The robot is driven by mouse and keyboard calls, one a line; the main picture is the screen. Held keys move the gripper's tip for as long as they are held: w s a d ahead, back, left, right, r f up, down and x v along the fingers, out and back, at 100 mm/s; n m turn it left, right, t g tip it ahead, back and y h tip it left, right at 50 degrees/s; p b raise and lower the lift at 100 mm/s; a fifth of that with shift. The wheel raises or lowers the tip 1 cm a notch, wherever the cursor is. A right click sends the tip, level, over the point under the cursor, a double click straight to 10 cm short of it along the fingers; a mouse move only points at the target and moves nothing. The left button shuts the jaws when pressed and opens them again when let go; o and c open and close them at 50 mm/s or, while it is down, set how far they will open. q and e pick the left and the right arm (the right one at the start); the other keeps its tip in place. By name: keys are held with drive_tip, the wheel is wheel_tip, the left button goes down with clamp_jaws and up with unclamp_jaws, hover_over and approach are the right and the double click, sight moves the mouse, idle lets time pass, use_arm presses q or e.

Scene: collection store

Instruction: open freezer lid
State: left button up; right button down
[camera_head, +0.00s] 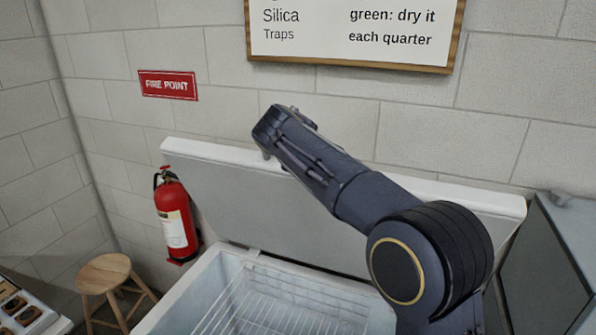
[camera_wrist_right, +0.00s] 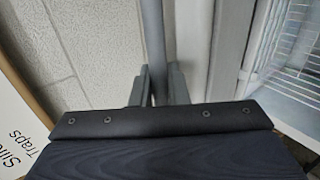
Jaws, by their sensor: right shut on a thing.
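The freezer lid (camera_head: 215,194) stands raised and tilted back toward the wall behind the freezer (camera_head: 182,304). The freezer is open, and a white wire basket (camera_head: 275,315) shows inside. My right arm reaches across the lid from the right, and my right gripper (camera_head: 275,130) is at the lid's upper edge. In the right wrist view the gripper's fingers (camera_wrist_right: 158,88) are shut around a grey bar, the lid handle (camera_wrist_right: 153,35), beside the lid's pale face. The head view hides the grip itself. My left gripper is in neither view.
A red fire extinguisher (camera_head: 175,215) hangs left of the lid, below a fire point sign (camera_head: 168,85). A wooden stool (camera_head: 104,272) stands at left. A notice board (camera_head: 355,30) hangs above the lid. A grey cabinet (camera_head: 545,260) stands at right.

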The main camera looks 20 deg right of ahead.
drive_tip(key=shift+w+d+r, duration=0.3)
drive_tip(key=shift+w+d, duration=0.2)
drive_tip(key=shift+w, duration=0.2)
drive_tip(key=c, duration=1.5)
unclamp_jaws()
drive_tip(key=shift+s+a+r, duration=0.2)
drive_tip(key=shift+s+a, duration=0.05)
drive_tip(key=b+v, duration=0.1)
drive_tip(key=v, duration=0.6)
drive_tip(key=shift+s+b, duration=0.1)
drive_tip(key=shift+b, duration=0.25)
